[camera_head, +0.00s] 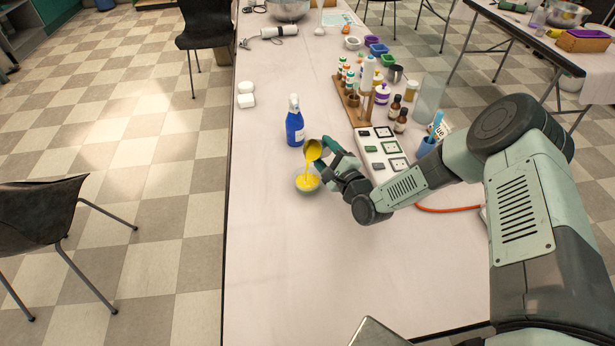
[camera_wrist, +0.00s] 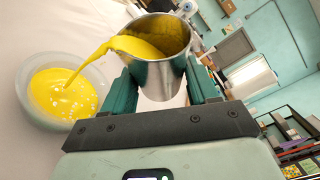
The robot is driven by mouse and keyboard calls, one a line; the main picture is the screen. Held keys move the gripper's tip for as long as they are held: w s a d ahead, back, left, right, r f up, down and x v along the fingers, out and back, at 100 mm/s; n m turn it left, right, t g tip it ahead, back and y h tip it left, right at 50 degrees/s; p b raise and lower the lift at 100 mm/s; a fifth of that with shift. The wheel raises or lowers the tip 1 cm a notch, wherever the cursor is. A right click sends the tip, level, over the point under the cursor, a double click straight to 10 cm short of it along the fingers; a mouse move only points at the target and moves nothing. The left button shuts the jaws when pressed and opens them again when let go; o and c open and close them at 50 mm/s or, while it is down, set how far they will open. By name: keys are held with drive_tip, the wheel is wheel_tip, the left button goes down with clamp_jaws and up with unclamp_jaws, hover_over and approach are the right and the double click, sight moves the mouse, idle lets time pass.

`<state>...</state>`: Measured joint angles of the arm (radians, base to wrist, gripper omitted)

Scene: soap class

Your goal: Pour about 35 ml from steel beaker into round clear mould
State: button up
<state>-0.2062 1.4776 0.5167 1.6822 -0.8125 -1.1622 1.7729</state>
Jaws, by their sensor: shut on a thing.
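The steel beaker (camera_wrist: 165,72) is tilted, and a stream of yellow liquid runs over its lip. It also shows in the head view (camera_head: 313,150). My gripper (camera_wrist: 165,92) is shut on the beaker, with a green finger on each side of it. The round clear mould (camera_wrist: 32,118) stands on the table under the stream and holds yellow liquid with small pale bubbles on its surface. In the head view the mould (camera_head: 307,188) sits just below the beaker, apart from it. How much yellow liquid is left inside the beaker is hard to tell.
A white board (camera_head: 381,150) with dark and green squares lies right of the beaker. A wooden rack (camera_head: 351,100) and several bottles stand farther back. The table's front left (camera_head: 275,270) is clear.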

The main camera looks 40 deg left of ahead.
sight(330, 152)
drive_tip(key=shift+r+n+y, duration=0.25)
drive_tip(key=shift+n+y, duration=0.05)
drive_tip(key=shift+n, duration=0.3)
idle(0.3)
drive_tip(key=shift+w+d+f+m+h, duration=0.1)
drive_tip(key=shift+f+m+h, duration=0.1)
drive_tip(key=shift+m+h, duration=0.35)
drive_tip(key=shift+r+m, duration=0.2)
drive_tip(key=shift+m, duration=0.75)
drive_tip(key=shift+m+g+h, duration=0.35)
drive_tip(key=shift+m+g, duration=0.05)
drive_tip(key=shift+w+f+m+g+h, duration=0.15)
drive_tip(key=shift+w+m+g+h, duration=0.2)
drive_tip(key=shift+w+m, duration=0.45)
drive_tip(key=shift+w+a+f+m+g+h, duration=0.1)
drive_tip(key=shift+w+f+m+g, duration=0.15)
drive_tip(key=shift+f+m, duration=0.15)
drive_tip(key=shift+w+a+f+m+g+h, duration=0.15)
drive_tip(key=shift+w+f+m+g, duration=0.1)
drive_tip(key=shift+f, duration=0.2)
drive_tip(key=shift+w+d+f+m+g+h, duration=0.1)
drive_tip(key=shift+w+f+m+g, duration=0.1)
drive_tip(key=shift+f+m, duration=0.2)
